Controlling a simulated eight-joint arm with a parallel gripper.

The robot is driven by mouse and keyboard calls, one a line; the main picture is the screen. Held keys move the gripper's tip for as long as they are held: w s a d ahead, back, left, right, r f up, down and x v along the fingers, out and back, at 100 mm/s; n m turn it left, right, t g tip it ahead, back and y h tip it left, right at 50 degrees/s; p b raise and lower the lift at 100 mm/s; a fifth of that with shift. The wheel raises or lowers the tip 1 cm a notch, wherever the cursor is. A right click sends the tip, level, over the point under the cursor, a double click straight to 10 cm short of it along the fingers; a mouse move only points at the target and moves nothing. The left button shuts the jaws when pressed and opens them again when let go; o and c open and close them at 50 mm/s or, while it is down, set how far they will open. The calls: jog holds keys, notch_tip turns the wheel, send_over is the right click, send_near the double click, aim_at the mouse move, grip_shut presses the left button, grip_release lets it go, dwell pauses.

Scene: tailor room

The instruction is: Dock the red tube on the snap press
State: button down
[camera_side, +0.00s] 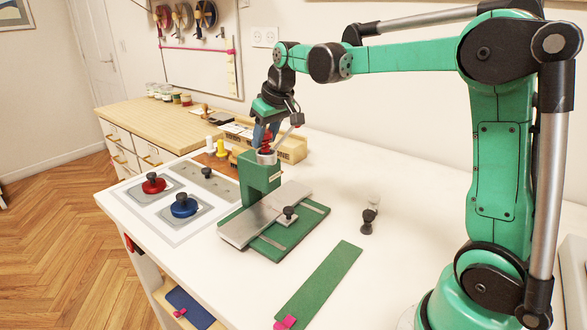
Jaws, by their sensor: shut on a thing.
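The snap press (259,178) is a green upright block on a green base with a grey metal plate, standing in the middle of the white table. A light grey ring-shaped holder (267,158) is at its top. The small red tube (266,144) is upright at this holder, directly above or partly in it; I cannot tell whether it is seated. My gripper (265,138) points down over the press, shut on the red tube. The fingers hide part of the tube.
A red knobbed piece (153,184) and a blue one (184,206) sit on plates at the left. A green strip (322,285) lies in front, and a dark stamp-like piece (367,222) stands to the right. Spools (221,149) and a wooden box (291,149) stand behind the press.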

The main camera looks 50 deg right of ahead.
jog(key=shift+f, duration=0.5)
jog(key=c, duration=0.8)
grip_release()
jog(key=v, duration=1.1)
jog(key=s+a+f+t, duration=0.1)
jog(key=s+a+f, duration=0.2)
jog(key=f, duration=0.1)
jog(key=s+a+f, duration=0.3)
jog(key=s+f, duration=0.1)
jog(key=s+a+f+n+t, duration=0.1)
jog(key=s+a+f, duration=0.2)
jog(key=f, duration=0.2)
jog(key=shift+s+a+f+t, duration=0.1)
jog(key=shift+s+a+t, duration=0.2)
jog(key=shift+a, duration=0.1)
